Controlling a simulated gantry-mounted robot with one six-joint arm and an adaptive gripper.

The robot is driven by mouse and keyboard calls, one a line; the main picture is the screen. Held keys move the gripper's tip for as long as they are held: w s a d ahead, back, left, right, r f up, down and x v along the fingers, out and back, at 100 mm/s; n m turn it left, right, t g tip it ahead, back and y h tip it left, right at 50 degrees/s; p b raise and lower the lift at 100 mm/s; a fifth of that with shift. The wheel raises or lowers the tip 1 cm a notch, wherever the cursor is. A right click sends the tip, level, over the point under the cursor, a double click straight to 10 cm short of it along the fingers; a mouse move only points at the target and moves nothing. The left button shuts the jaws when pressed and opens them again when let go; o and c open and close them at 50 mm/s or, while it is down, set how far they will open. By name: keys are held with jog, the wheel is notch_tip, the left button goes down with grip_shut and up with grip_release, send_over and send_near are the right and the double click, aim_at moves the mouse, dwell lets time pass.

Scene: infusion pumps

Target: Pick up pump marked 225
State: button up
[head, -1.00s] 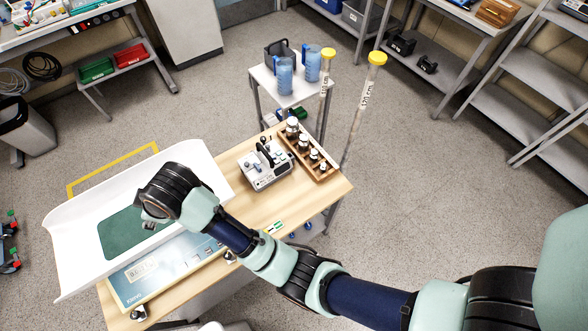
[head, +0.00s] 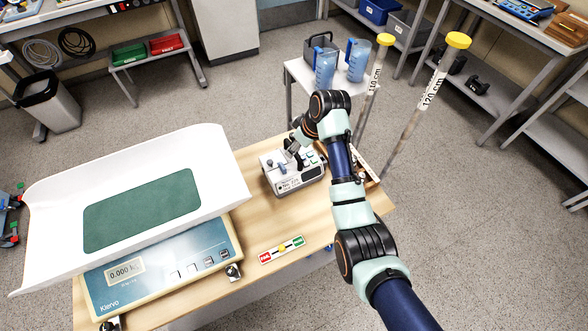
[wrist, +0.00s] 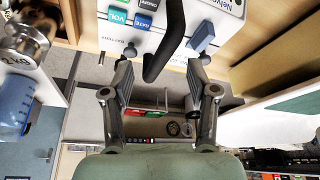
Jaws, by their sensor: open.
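A white pump (head: 286,184) with a dark top handle, a small screen and coloured keys stands on the wooden table, right of the scale. Any number 225 on it is not legible. My gripper (head: 294,150) is just above the pump, partly hidden by my own wrist. In the wrist view my gripper (wrist: 158,78) has its two fingers apart, with the black curved handle (wrist: 166,50) reaching between them. The fingers do not appear closed on the handle. The pump's face (wrist: 187,12) shows blue and green keys there.
A scale (head: 165,262) with a white tray (head: 225,190) and green mat fills the table's left. A wooden weight rack (head: 367,168) is close on the right, mostly hidden by my arm. Tall yellow-capped tubes (head: 430,95) stand behind.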

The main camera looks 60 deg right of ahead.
aim_at(294, 159)
jog(key=b+x, duration=0.1)
jog(key=x, duration=0.3)
jog(key=shift+a+f, duration=0.1)
jog(key=shift+f, duration=0.05)
grip_shut()
dwell(0.4)
